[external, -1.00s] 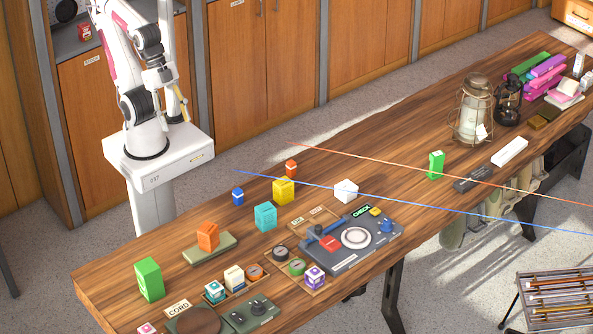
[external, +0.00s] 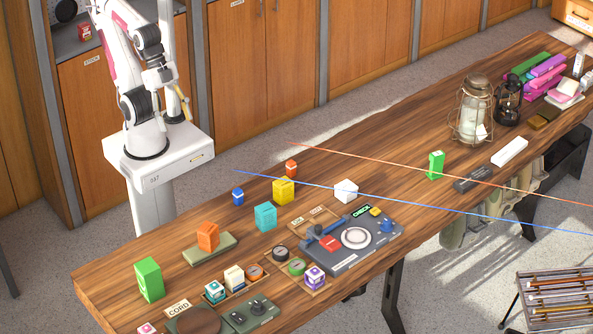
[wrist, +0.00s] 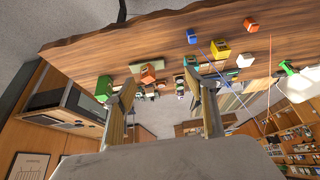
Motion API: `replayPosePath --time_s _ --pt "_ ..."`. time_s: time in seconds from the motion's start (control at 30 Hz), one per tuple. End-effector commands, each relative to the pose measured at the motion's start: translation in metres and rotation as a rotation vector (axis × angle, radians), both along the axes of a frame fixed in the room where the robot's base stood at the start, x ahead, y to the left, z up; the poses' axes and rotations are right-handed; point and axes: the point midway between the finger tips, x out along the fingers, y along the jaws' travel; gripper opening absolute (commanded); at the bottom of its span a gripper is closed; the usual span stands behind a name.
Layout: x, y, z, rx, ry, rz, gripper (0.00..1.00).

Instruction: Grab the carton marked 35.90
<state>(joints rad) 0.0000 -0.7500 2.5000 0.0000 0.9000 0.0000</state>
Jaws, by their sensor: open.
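Several coloured cartons stand on the wooden workbench (external: 130,270): a green one (external: 149,279), an orange one (external: 208,236) on a green-grey slab, a teal one (external: 265,216), a yellow one (external: 283,191), a white one (external: 346,190) and another green one (external: 436,165). Price markings are too small to read, so I cannot tell which is marked 35.90. My gripper (wrist: 166,98) is open and empty, well away from the cartons. In the external view it is raised beside my base, behind the bench.
A blue item (external: 238,197) and an orange-red one (external: 291,168) stand near the bench's back edge. A grey check device (external: 350,245) and small trays are in front. A caged lantern (external: 472,110) stands farther right. Thin blue and orange lines cross the view above the bench.

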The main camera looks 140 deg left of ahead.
Motion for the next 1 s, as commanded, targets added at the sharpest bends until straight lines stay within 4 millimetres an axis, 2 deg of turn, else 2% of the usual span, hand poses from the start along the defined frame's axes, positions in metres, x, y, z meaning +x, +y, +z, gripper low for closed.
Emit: replayPosePath --time_s 0.27,0.47,0.67,1.0 --pt "0.003 0.002 0.000 0.006 -0.003 0.003 0.56" --pt "0.022 0.017 -0.001 0.043 -0.025 0.019 0.56" --pt "0.058 0.048 -0.004 0.120 -0.067 0.036 0.56" --pt "0.119 0.110 -0.014 0.264 -0.139 0.032 0.56"
